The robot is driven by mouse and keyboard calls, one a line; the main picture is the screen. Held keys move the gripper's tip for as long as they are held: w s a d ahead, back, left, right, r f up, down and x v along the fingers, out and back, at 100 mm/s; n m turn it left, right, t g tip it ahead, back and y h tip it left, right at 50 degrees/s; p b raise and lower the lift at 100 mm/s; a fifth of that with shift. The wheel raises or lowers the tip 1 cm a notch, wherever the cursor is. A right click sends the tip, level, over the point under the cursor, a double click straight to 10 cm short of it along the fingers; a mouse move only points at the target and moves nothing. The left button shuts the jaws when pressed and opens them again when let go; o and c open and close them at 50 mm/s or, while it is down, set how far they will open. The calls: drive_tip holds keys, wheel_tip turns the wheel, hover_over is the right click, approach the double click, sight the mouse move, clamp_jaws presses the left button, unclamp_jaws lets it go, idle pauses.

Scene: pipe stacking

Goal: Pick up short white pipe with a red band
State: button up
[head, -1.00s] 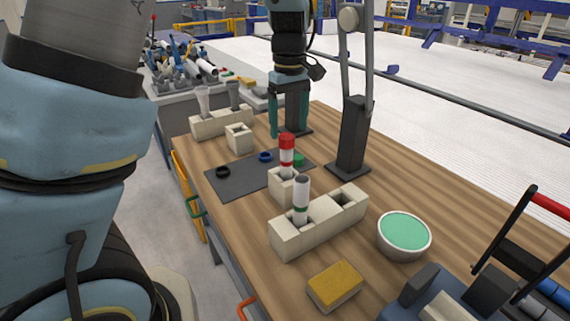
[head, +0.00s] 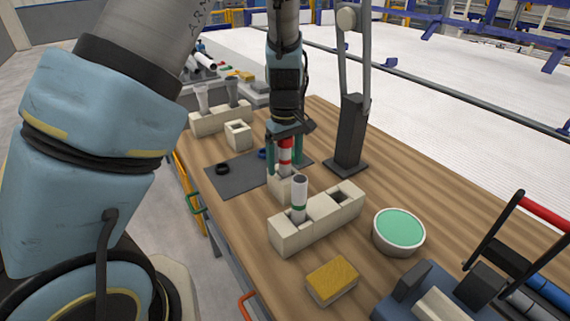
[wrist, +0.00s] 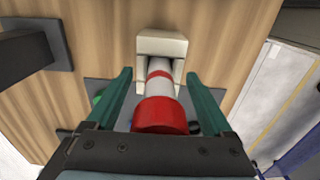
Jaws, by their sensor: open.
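The white pipe with a red band (head: 285,157) stands upright in a small cream block (head: 281,187) on the wooden table. In the wrist view its red top (wrist: 160,115) faces the camera, and its lower end sits in the cream block (wrist: 162,45). My gripper (head: 285,163) is over the pipe, with its green fingers on either side of it. In the wrist view the open fingers (wrist: 160,88) straddle the pipe, with a visible gap on each side.
A white pipe with a green band (head: 299,195) stands in a longer cream block (head: 318,222) close in front. A dark post (head: 350,135) rises at the right. A green-filled bowl (head: 399,232) and a yellow sponge (head: 332,278) lie nearer. A dark mat (head: 232,180) lies left.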

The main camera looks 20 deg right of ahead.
clamp_jaws()
idle(0.7)
